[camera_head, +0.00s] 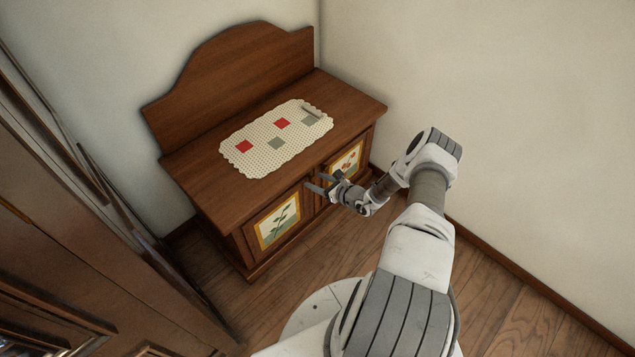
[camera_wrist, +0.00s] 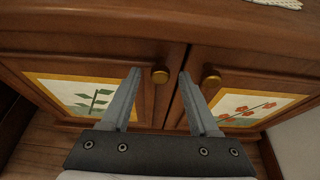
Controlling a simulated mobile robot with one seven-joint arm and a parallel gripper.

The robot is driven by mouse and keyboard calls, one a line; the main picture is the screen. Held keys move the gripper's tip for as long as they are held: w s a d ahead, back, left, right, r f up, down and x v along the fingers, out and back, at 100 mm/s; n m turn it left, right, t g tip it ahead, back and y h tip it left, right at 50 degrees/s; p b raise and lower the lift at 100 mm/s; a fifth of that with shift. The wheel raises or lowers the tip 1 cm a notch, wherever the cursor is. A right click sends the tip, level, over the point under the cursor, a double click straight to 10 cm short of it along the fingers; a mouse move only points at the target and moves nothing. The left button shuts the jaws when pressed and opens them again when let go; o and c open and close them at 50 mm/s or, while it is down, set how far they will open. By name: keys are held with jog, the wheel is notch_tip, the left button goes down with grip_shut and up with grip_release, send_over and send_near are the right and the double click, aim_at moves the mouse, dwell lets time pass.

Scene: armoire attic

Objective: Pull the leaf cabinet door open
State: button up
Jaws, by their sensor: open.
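The wooden cabinet has two doors. The leaf door (camera_head: 278,222) is on the left, with a green leaf picture in a yellow frame; it also shows in the wrist view (camera_wrist: 82,98). It looks closed. The flower door (camera_head: 343,163) on the right, with red flowers, looks closed too. My gripper (camera_head: 322,182) is in front of the cabinet near where the doors meet. In the wrist view the fingers of my gripper (camera_wrist: 159,72) are apart, with the leaf door's knob between their tips. I cannot tell whether they touch it.
The flower door's knob (camera_wrist: 211,82) is just right of my right finger. A patterned cloth (camera_head: 262,150) with a small grey item lies on the cabinet top. A dark wooden armoire (camera_head: 75,240) stands at left. Wood floor (camera_head: 500,270) is clear at right, beside the wall.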

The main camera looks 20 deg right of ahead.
grip_shut()
dwell(1.4)
